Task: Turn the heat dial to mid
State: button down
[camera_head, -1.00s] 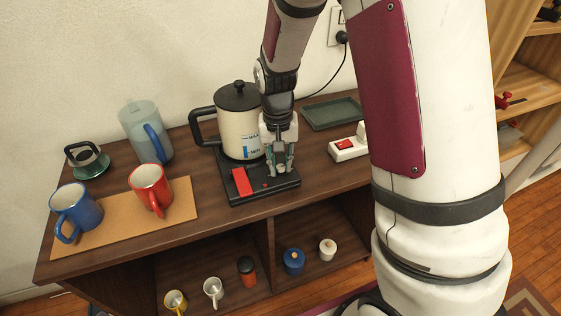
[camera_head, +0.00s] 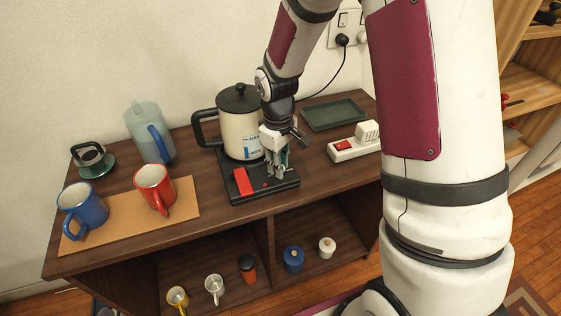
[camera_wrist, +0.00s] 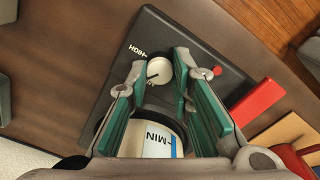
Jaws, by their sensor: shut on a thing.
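The heat dial (camera_wrist: 158,70) is a small pale knob with a dark pointer line, on the black kettle base (camera_head: 238,190). In the wrist view its pointer line lies toward the lower left, and an upside-down HIGH label stands just beyond the dial at upper left. My gripper (camera_head: 279,172) is shut on the dial, with a green-padded finger on either side, as the wrist view (camera_wrist: 161,66) also shows. The cream kettle (camera_head: 240,128) with black lid and handle stands on the base right behind my gripper.
A red switch (camera_head: 243,181) sits on the base left of my gripper. A white power strip (camera_head: 345,153) and green tray (camera_head: 333,114) are to the right. Red (camera_head: 155,187) and blue (camera_head: 82,208) mugs and a jug (camera_head: 148,130) stand left.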

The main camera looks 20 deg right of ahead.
jog(key=n+p, duration=0.2)
jog(key=n, duration=0.4)
dwell(0.6)
jog(key=c, duration=1.4)
grip_release()
jog(key=r, duration=1.2)
jog(key=shift+s+a, duration=0.15)
jog(key=shift+s, duration=0.1)
